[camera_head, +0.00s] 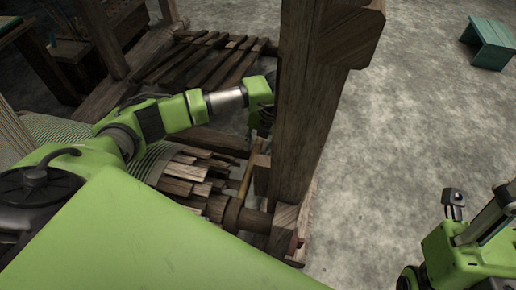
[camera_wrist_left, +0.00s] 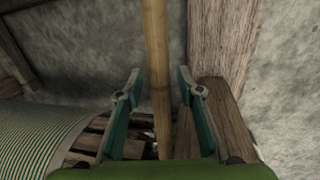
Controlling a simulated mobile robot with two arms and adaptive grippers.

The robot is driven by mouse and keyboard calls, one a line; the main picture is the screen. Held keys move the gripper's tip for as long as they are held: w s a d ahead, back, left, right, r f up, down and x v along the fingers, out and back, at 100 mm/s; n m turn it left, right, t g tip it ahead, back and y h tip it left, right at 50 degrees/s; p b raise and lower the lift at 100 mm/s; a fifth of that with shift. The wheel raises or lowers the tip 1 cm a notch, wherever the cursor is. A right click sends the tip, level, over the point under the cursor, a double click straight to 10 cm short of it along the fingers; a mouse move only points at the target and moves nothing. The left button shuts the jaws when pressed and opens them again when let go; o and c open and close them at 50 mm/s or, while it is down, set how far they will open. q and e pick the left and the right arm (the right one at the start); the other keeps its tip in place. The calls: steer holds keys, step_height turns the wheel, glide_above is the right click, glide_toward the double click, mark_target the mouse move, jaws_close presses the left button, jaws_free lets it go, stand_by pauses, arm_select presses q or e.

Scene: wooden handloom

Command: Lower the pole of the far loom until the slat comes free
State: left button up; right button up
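The pole (camera_wrist_left: 160,60) is a light tan, bamboo-like rod and stands upright in the left wrist view. In the head view a short length of the pole (camera_head: 247,180) shows beside the thick wooden post. My left gripper (camera_wrist_left: 155,93) is open, with its teal fingers on either side of the pole and gaps visible. In the head view my left gripper (camera_head: 262,120) is partly hidden by the post. I cannot make out which wooden piece is the slat.
The thick wooden post (camera_head: 312,110) stands close to the right of my left gripper. A ribbed roll (camera_wrist_left: 40,135) and several short wooden pieces (camera_head: 188,178) lie near it. A green stool (camera_head: 490,42) stands at the far right on open concrete floor.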

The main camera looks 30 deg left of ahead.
arm_select(q)
steer(key=shift+f, duration=0.15)
jaws_close()
steer(key=shift+g, duration=0.9)
steer(key=x, duration=0.2)
steer(key=b+x, duration=0.1)
steer(key=x, duration=0.1)
steer(key=shift+d+f, duration=0.1)
steer(key=shift+d, duration=0.35)
jaws_free()
steer(key=shift+w, duration=0.1)
steer(key=v, duration=1.2)
steer(key=shift+a, duration=0.3)
